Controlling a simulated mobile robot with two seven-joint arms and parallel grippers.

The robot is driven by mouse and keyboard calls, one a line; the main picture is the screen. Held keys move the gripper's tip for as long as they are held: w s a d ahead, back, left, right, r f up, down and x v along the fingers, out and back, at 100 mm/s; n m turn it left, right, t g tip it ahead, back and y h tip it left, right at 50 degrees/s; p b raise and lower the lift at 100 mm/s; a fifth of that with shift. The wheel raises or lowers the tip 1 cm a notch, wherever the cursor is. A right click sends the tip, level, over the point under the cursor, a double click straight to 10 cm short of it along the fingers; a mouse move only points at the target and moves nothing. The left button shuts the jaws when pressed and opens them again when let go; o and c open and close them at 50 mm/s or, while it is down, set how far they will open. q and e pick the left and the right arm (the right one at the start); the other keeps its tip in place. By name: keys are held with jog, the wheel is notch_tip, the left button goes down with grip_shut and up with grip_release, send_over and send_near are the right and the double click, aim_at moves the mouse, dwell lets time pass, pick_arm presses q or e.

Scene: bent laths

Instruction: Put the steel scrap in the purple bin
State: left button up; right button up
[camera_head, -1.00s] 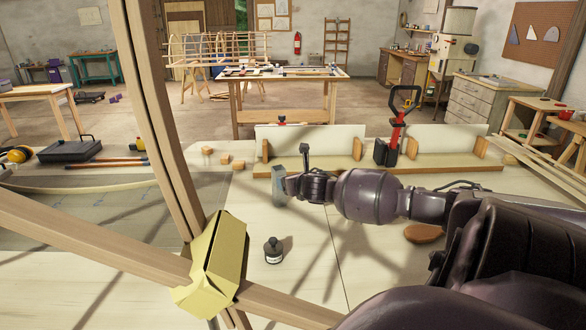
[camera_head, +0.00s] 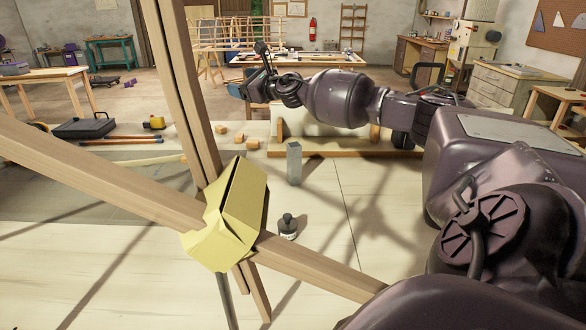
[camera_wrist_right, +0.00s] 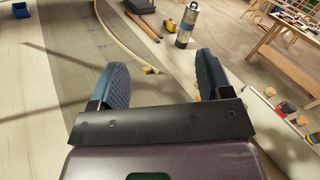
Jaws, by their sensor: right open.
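A grey metal block (camera_head: 294,163), perhaps the steel scrap, stands upright on the pale bench top. My right gripper (camera_head: 245,84) is raised above and beyond it, left of it in the head view, clear of the bench. In the right wrist view my right gripper (camera_wrist_right: 160,78) has its two blue-padded fingers wide apart with nothing between them. I cannot make out a purple bin for sure; small purple items (camera_head: 130,82) lie on the far floor. My left gripper is not in view.
Crossed wooden laths (camera_head: 90,172) with a yellow bracket (camera_head: 228,215) fill the near left. Small wood blocks (camera_head: 222,129) and a black case (camera_head: 84,127) lie farther back. Bench right of the bottle is clear.

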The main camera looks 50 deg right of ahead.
notch_tip(320, 180, down, 4)
jog(key=d+g+y, duration=0.1)
jog(key=d+g, duration=0.1)
jog(key=g, duration=0.2)
jog(key=m+g+h, duration=0.5)
jog(key=m+g, duration=0.5)
jog(key=m, duration=0.1)
send_near(295, 144)
notch_tip(295, 144, down, 3)
jog(key=b+x, duration=0.1)
jog(key=x, duration=0.4)
jog(key=shift+a+r, duration=0.1)
jog(key=x, duration=0.2)
jog(key=b+x, duration=0.1)
jog(key=x, duration=0.1)
jog(key=shift+w, duration=0.45)
jog(key=shift+w+d+f, duration=0.1)
jog(key=shift+d+f, duration=0.15)
jog(key=shift+f, duration=0.15)
jog(key=shift+r, duration=0.1)
jog(key=c, duration=1.3)
